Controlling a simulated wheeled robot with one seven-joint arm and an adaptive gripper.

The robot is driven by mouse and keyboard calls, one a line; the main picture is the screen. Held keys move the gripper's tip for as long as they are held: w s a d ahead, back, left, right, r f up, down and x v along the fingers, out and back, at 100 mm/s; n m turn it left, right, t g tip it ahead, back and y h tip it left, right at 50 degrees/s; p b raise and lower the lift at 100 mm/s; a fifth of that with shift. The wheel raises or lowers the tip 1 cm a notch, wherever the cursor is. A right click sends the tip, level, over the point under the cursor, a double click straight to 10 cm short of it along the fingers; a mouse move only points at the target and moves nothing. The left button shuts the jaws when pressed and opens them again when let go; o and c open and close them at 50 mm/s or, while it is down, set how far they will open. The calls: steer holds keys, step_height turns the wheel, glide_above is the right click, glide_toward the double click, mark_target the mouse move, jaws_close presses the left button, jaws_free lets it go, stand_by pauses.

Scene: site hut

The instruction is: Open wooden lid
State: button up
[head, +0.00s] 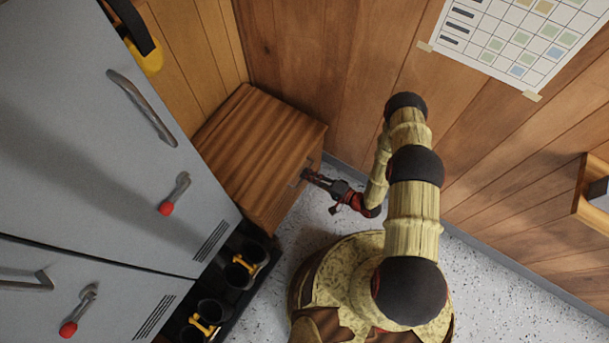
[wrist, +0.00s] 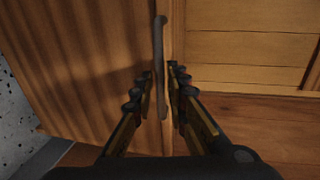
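A wooden box with a striped brown lid (head: 262,132) stands in the corner beside the grey lockers; the lid looks closed. My gripper (head: 306,175) is at the box's right side, close to its upper edge. In the wrist view a striped wooden panel (wrist: 85,65) fills the left, and a slim dark upright handle (wrist: 160,65) runs along its edge. My gripper's fingers (wrist: 160,80) stand on both sides of the handle with gaps visible, so it is open around it. Whether a fingertip touches the handle cannot be told.
Grey lockers (head: 90,120) with red-tipped handles rise at the left. A dark rack (head: 230,275) with black boots stands below the box. Wood-panelled walls (head: 320,60) close in behind and to the right. Speckled floor (head: 490,290) is free at the lower right.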

steer(key=shift+x, duration=1.15)
steer(key=shift+c, duration=0.7)
jaws_close()
